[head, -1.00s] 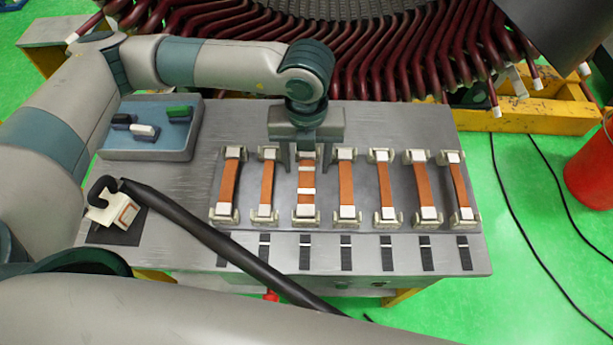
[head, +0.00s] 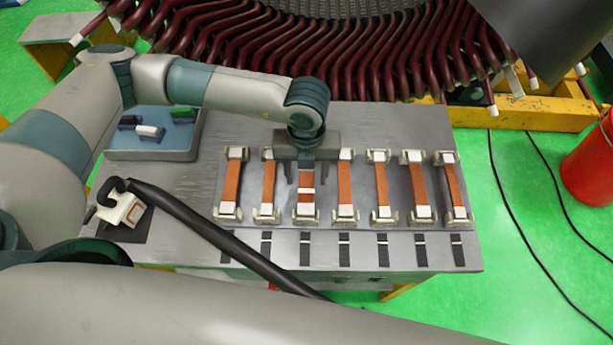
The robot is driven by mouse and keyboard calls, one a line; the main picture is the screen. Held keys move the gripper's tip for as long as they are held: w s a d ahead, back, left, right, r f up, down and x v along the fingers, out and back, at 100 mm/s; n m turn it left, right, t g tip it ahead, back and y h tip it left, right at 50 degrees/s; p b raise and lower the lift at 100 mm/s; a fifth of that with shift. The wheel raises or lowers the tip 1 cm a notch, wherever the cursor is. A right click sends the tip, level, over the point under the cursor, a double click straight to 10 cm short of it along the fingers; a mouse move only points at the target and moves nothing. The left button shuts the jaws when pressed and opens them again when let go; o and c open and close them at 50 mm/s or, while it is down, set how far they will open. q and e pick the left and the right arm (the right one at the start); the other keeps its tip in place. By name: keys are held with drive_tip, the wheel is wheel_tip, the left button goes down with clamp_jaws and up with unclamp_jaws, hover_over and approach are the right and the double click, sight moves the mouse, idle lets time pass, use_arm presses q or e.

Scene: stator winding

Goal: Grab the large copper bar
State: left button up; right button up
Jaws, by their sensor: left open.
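Several orange copper bars lie in a row across the grey metal table, each held at both ends by pale blocks. The third bar from the left (head: 306,193) carries white bands. My left gripper (head: 307,180) is over this bar, its fingers pointing down and apart, one on each side of the bar. The gripper hides the bar's far end. Whether the fingers touch the bar or how high they are, I cannot tell. My right gripper is out of the picture.
A blue-grey tray (head: 150,156) with small blocks sits at the left. Black strips line the table's front. The stator (head: 330,50) stands behind, a red bucket (head: 590,165) at right.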

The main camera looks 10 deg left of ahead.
use_arm(q)
drive_tip(key=shift+f, duration=0.6)
clamp_jaws()
